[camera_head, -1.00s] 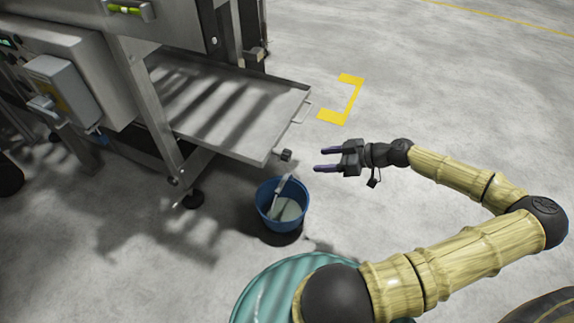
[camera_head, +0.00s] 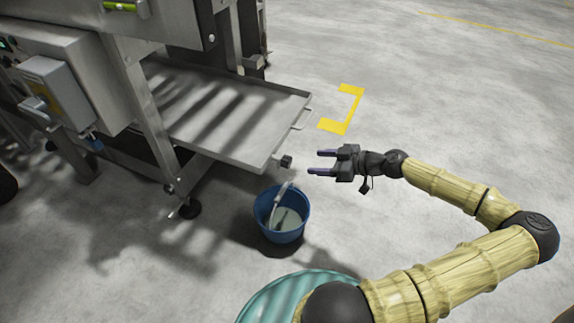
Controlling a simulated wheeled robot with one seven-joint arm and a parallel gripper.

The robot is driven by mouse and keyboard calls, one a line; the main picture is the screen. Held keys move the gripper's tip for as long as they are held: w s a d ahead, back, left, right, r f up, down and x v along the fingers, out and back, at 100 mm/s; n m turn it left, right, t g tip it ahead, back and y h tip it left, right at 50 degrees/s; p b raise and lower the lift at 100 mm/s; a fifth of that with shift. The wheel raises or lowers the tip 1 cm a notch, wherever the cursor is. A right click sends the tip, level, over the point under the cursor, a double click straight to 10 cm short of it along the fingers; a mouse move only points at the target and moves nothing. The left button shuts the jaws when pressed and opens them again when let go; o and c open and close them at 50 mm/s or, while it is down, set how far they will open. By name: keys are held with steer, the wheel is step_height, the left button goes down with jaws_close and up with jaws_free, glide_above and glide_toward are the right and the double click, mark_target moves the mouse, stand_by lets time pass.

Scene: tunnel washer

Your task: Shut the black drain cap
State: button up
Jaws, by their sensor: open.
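The black drain cap (camera_head: 287,161) sits at the near right corner of the metal drip tray (camera_head: 262,150), above the blue bucket. My gripper (camera_head: 314,163) is open and empty, its two purple-tipped fingers pointing left toward the cap. The fingertips are a short way right of the cap and look apart from it. The gap in depth is hard to judge.
The bucket stands on the floor below the tray corner, with pale liquid inside. A tray handle (camera_head: 302,117) juts out on the right edge. A teal round lid (camera_head: 275,298) is at the bottom, beside my arm. Open floor with yellow marking (camera_head: 345,115) lies to the right.

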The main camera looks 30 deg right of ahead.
mark_target(290, 162)
steer(key=b+x, duration=0.2)
steer(key=x, duration=0.3)
steer(key=b+x, duration=0.3)
steer(key=x, duration=0.2)
steer(key=shift+w+a+f, duration=0.15)
steer(key=shift+f, duration=0.2)
steer(key=shift+w+a+f, duration=0.1)
steer(key=shift+w+a, duration=0.25)
steer(key=shift+w, duration=0.2)
steer(key=c, duration=1)
